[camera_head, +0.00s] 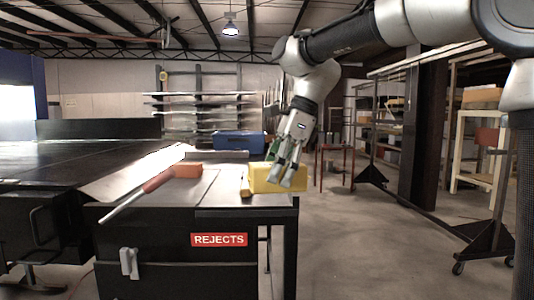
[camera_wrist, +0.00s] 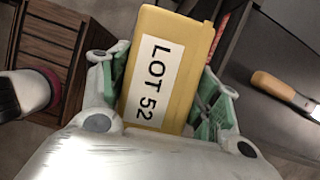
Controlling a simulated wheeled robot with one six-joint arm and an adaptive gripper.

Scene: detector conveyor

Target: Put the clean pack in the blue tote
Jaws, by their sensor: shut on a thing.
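A yellow pack (camera_head: 262,180) is at the right end of the bench, by its edge. My gripper (camera_head: 287,176) comes down over it from above and is shut on it. In the wrist view the yellow pack (camera_wrist: 178,40) lies between the green-padded fingers and bears a white label reading "LOT 52". A blue tote (camera_head: 238,143) stands behind the pack, a little to the left. Whether the yellow pack touches the bench is hard to tell.
A bar with a red-brown grip (camera_head: 157,181) slants across the bench front. A red REJECTS sign (camera_head: 219,240) is on the dark front below. A wooden-handled tool (camera_wrist: 278,86) lies right of the pack in the wrist view.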

